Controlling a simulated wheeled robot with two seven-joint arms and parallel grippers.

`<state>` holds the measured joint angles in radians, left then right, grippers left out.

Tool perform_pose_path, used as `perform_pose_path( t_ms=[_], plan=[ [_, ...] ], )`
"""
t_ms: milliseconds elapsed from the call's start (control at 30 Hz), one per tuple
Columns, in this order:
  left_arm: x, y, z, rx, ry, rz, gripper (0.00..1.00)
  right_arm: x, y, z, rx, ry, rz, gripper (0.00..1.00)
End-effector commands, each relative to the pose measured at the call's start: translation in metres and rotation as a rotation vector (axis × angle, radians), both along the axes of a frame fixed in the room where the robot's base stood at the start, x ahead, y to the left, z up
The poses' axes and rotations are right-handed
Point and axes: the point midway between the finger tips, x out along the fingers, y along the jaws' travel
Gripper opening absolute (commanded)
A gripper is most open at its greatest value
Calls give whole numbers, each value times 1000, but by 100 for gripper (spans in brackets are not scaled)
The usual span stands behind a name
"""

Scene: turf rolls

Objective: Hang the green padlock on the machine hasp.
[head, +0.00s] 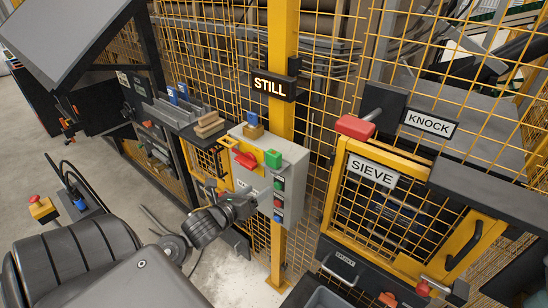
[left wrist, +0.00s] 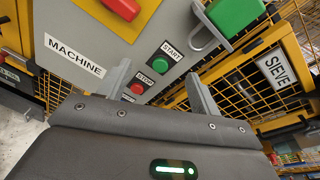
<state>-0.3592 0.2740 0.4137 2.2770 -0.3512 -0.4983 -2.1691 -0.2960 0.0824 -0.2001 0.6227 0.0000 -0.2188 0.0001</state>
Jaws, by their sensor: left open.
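The green padlock (head: 272,158) is at the upper right of the grey machine box (head: 295,172), beside a red handle (head: 245,160). In the left wrist view the green padlock (left wrist: 235,14) is at the top, with a grey metal loop (left wrist: 205,28) by it. I cannot tell whether the loop is its shackle or part of a hasp. My left gripper (head: 246,200) is in front of the box's lower left. Its two fingers (left wrist: 158,74) stand apart and empty, with the padlock beyond them. My right gripper is not in view.
The box carries START (left wrist: 160,66) and STOP (left wrist: 138,88) buttons and a MACHINE label (left wrist: 74,55). A yellow post (head: 284,70) and mesh fence stand behind. The SIEVE gate (head: 372,173) is to the right. A shelf with wooden blocks (head: 209,124) is to the left.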

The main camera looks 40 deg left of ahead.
Motion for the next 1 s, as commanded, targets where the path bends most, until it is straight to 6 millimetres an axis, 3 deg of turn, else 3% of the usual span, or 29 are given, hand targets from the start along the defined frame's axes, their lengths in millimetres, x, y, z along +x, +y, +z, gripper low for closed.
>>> perform_pose_path(
  t_ms=[33, 100, 233, 467, 800, 1000],
  plan=[
    [-6, -4, 36, 116, -45, -22, 64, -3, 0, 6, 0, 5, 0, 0],
    [-13, -10, 68, 260, -89, -45, 64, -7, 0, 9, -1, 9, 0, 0],
    [-23, -18, 100, 414, -135, -61, 64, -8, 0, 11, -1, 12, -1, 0],
    [-22, -20, 106, 458, -149, -68, 64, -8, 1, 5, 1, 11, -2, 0],
    [19, -20, 101, 458, -151, -72, 64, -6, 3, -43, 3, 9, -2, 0],
    [30, -19, 105, 455, -147, -66, 64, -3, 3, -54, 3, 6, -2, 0]
  ],
)
